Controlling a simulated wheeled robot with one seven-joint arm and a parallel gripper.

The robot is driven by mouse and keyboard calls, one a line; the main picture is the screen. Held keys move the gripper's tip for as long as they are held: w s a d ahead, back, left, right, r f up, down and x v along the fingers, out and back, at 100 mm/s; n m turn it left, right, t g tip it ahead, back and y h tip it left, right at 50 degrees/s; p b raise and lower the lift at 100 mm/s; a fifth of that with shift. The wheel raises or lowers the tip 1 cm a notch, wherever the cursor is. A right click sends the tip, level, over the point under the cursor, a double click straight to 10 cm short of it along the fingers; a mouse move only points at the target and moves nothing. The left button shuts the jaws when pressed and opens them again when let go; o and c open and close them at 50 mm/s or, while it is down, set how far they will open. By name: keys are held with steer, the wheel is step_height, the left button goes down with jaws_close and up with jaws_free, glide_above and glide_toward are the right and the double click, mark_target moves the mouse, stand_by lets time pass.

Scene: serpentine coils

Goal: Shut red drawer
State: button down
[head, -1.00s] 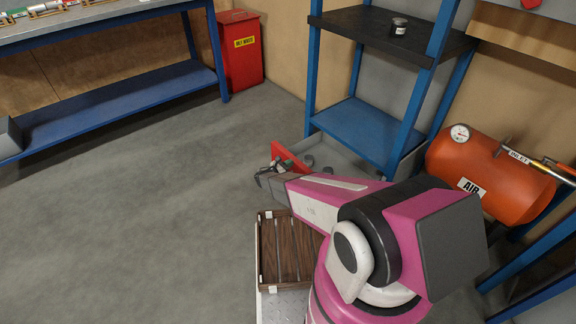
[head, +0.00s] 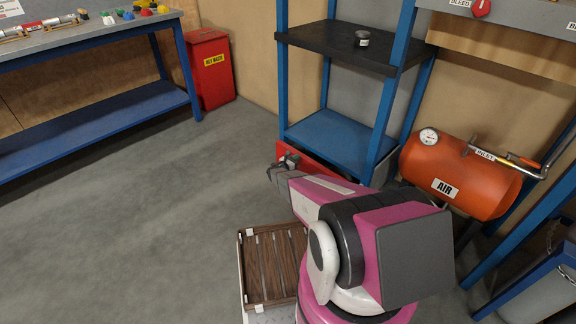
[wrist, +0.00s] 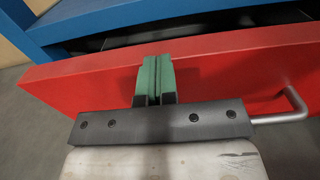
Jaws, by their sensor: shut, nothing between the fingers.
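The red drawer's front panel (wrist: 230,70) spans the wrist view, with a grey bar handle (wrist: 296,102) at its right. In the head view the red drawer (head: 318,165) sits low at the blue rack, partly hidden by my arm. A dark gap shows between the panel's top edge and the blue frame in the wrist view, so the drawer is slightly out. My gripper (wrist: 154,78) is shut and empty, its green fingertips against or very close to the red panel, left of the handle. It also shows in the head view (head: 285,164).
The blue rack (head: 325,135) holds a small jar (head: 362,38) on its black upper shelf. An orange air tank (head: 455,180) stands to the right. A red waste bin (head: 210,70) and a workbench (head: 90,40) are at the left. Open grey floor (head: 130,200) lies left of my arm.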

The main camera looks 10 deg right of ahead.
steer(key=shift+x, duration=1.85)
steer(key=v, duration=1.4)
steer(key=n, duration=1.8)
glide_toward(307, 163)
steer(key=x, duration=1.1)
steer(key=shift+w+d, duration=0.1)
steer(key=shift+x, duration=2.35)
steer(key=shift+w, duration=0.1)
